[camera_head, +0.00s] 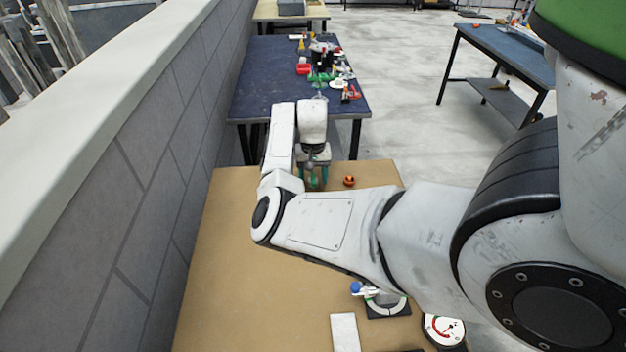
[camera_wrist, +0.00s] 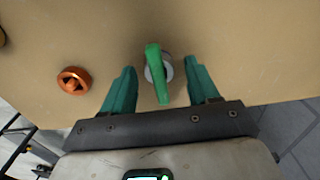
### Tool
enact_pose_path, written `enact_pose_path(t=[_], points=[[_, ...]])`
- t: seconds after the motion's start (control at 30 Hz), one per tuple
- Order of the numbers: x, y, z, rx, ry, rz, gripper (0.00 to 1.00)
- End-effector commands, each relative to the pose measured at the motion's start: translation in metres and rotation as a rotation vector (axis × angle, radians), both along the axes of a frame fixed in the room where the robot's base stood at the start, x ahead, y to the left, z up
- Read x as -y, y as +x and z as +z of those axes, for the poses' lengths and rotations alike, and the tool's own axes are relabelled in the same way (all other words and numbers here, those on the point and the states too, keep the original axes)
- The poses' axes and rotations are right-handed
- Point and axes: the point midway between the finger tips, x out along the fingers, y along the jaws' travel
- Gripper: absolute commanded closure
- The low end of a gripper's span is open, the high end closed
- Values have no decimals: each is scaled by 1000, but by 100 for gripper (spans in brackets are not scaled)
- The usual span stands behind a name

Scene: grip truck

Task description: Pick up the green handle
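The green handle (camera_wrist: 156,73) is a narrow green lever on a round grey base, standing on the tan table top in the wrist view. My gripper (camera_wrist: 161,82) is open, with one teal finger on each side of the handle. A gap shows between each finger and the handle, so neither seems to touch it. In the head view my gripper (camera_head: 313,181) points down at the table's far end, and the handle cannot be told apart from the teal fingers there.
An orange round knob (camera_head: 349,181) sits close beside my gripper; it also shows in the wrist view (camera_wrist: 74,81). A grey wall (camera_head: 150,130) runs along the left. A blue-topped table (camera_head: 265,85) with several items stands beyond. A white block (camera_head: 345,332) and dial (camera_head: 443,330) lie nearer.

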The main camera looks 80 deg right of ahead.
Motion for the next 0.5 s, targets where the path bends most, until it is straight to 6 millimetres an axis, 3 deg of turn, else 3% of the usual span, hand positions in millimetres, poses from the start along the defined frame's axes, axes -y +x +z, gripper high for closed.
enact_pose_path(t=[0.07, 0.5], points=[[0, 0, 0, 0, 0, 0, 48], [0, 0, 0, 0, 0, 0, 90]])
